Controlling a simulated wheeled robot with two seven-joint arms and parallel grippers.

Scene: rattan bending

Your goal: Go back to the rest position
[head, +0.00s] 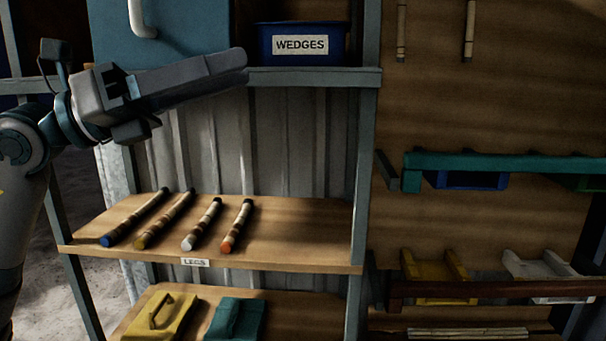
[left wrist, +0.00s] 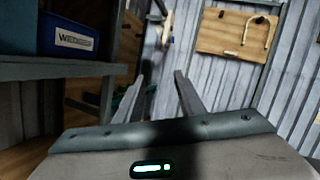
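My left gripper (head: 242,64) is raised in front of the shelf rack, at the height of the shelf with the blue bin. Its fingers point right and hold nothing. The left wrist view shows the two fingers (left wrist: 158,92) apart with empty space between them. My left arm comes in from the left edge of the head view. My right gripper is in neither view.
The wooden shelf (head: 285,250) labelled LEGS holds several rattan rods below my gripper. A blue WEDGES bin (head: 268,45) stands behind it; it also shows in the left wrist view (left wrist: 70,42). A teal rail (head: 500,163) crosses the wooden panel at right.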

